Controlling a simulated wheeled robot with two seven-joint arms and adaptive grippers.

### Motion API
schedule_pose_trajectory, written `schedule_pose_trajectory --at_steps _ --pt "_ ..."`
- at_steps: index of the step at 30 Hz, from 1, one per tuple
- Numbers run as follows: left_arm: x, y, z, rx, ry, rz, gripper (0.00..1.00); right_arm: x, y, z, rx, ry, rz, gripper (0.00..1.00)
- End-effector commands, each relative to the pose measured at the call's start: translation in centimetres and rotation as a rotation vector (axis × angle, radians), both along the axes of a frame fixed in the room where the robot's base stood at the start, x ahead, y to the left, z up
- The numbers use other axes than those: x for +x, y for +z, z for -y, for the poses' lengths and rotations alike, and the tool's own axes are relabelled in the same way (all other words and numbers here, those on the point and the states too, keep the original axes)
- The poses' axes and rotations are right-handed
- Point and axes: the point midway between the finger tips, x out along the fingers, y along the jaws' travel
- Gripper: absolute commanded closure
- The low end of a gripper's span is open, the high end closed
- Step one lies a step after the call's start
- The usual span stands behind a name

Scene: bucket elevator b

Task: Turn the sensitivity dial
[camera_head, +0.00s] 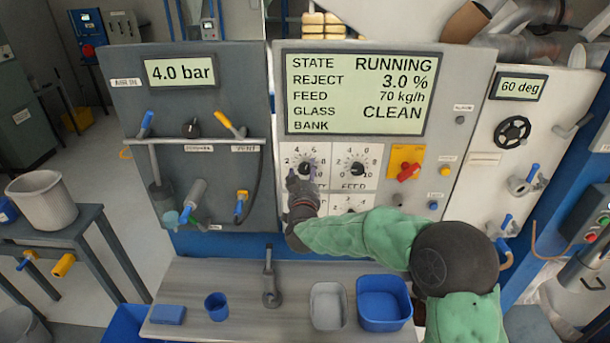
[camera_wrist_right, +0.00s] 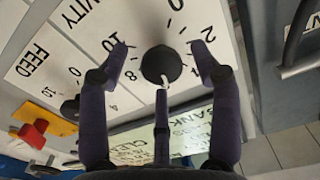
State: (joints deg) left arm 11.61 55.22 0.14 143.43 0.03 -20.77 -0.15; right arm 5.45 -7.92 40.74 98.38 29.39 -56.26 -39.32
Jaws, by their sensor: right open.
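The sensitivity dial (camera_head: 306,167) is a black round knob on a white numbered scale, at the upper left of the dial group under the display. The right wrist view shows the knob (camera_wrist_right: 161,65) close up, with part of its label, "VITY", beside it. My right gripper (camera_head: 302,175) reaches up to it, partly covering its scale. In the right wrist view the gripper (camera_wrist_right: 160,50) is open, its fingers spread around the knob with visible gaps on both sides. Whether any finger touches it I cannot tell. My left gripper is not in view.
The feed dial (camera_head: 357,168) sits just right of it, with another dial partly hidden below. The display (camera_head: 355,93) reads RUNNING, reject 3.0 %. A red switch on yellow (camera_head: 407,168) is farther right. Blue bin (camera_head: 384,303) and grey bin (camera_head: 327,304) stand on the bench below.

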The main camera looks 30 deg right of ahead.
Motion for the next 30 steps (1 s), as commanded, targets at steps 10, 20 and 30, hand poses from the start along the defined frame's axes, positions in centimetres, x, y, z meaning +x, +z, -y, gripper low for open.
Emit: schedule_pose_trajectory --at_steps 10,20,30 --pt "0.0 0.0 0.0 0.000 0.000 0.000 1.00 0.2 0.0 0.1 0.000 0.000 0.000 0.45" --pt "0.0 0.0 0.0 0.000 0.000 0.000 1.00 0.2 -0.1 0.1 0.001 0.001 0.000 0.91" --pt "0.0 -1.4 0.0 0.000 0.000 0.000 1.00 0.2 -0.3 0.0 0.089 0.003 0.052 0.92"
